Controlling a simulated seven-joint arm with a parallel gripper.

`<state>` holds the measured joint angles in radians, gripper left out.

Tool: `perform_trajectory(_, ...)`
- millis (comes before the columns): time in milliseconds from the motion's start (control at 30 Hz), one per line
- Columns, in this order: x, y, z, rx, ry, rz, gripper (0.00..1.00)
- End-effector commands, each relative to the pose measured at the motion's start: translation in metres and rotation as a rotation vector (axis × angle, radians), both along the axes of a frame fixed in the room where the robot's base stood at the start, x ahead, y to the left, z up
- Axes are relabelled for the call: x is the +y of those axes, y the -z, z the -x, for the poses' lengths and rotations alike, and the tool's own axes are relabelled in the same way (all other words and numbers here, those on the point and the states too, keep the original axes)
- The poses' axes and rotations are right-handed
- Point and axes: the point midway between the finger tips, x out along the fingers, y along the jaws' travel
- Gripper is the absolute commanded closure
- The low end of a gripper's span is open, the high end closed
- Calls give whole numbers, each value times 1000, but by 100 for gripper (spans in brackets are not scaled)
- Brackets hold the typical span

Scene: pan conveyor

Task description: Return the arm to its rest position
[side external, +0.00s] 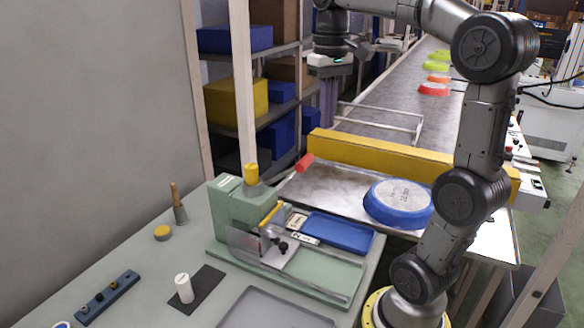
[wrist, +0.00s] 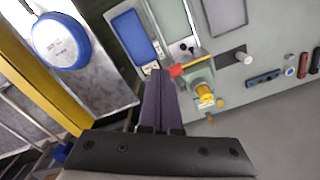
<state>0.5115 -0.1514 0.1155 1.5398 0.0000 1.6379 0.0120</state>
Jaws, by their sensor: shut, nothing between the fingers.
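My arm is raised and bent over the far side of the station. My gripper (side external: 328,112) hangs pointing down near the yellow barrier, with its fingers together and nothing between them. In the wrist view my gripper (wrist: 159,74) shows as two purple fingers pressed side by side. No rest stand or marker for the arm can be made out.
A blue pan (side external: 385,217) lies upside down on the metal plate before the yellow barrier (side external: 400,160). A green machine (side external: 235,205) with a red-tipped lever (side external: 304,163) stands left. A blue tray (side external: 335,231) is beside it. Several pans line the conveyor (side external: 400,95).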

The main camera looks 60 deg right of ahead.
Motion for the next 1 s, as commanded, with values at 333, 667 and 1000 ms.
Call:
perform_trajectory(333,69,-6,31,-90,-201,39,100)
perform_trajectory(667,129,68,84,-312,-460,91,100)
perform_trajectory(1000,138,128,87,-458,-515,122,100)
